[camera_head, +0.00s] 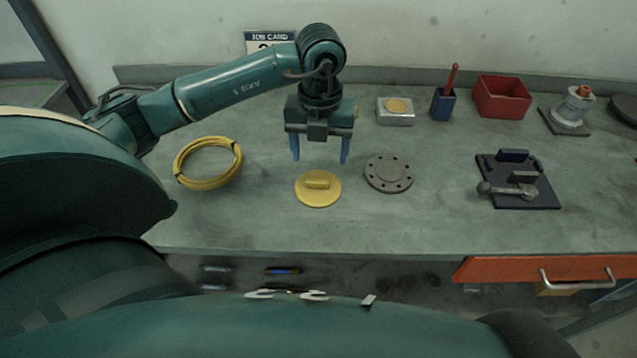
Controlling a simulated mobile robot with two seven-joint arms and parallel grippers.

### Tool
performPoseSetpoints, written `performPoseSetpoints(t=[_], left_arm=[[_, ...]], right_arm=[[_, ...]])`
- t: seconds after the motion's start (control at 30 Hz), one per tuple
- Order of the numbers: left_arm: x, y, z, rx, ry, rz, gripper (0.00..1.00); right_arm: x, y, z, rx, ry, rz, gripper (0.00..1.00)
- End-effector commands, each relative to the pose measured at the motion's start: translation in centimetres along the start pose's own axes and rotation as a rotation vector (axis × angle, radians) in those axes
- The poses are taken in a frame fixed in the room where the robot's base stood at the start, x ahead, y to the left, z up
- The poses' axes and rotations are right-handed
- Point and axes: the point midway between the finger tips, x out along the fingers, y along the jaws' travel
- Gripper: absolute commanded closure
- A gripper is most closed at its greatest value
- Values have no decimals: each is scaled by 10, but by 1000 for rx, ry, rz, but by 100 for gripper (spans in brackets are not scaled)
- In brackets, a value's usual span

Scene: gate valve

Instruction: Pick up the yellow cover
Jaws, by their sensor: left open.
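The yellow cover (318,197) is a round disc with a raised bar handle on top. It lies flat on the grey workbench (240,232), near its front edge. My left gripper (320,158) comes in from the left and points down, with its two blue fingers spread apart and nothing between them. In the picture its fingertips are just above and behind the cover, and they are not touching it. The height of the gripper over the bench is hard to tell. My right gripper does not show.
A grey flange with bolt holes (389,173) lies close to the cover's right. A yellow hose coil (208,163) lies to the left. Behind are a small box (396,111), a blue holder (443,105) and a red bin (502,97). A dark fixture (517,180) stands right; an orange drawer (540,269) is open below.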

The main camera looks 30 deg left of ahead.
Motion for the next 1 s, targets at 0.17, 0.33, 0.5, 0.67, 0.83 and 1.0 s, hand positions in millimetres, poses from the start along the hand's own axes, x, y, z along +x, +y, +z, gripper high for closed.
performPoseSetpoints(t=[0.17,0.33,0.5,0.67,0.83,1.0], left_arm=[[21,0,0,0,1,-1,31],[32,1,-1,1,4,0,31],[59,4,-2,1,5,-1,31],[74,4,-1,3,2,-3,31],[76,3,-1,3,1,-3,31],[76,3,-1,3,1,-3,39]], right_arm=[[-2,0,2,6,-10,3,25],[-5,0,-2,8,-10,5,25],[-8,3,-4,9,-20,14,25],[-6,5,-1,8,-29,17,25],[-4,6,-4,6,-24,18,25],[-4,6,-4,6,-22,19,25]])
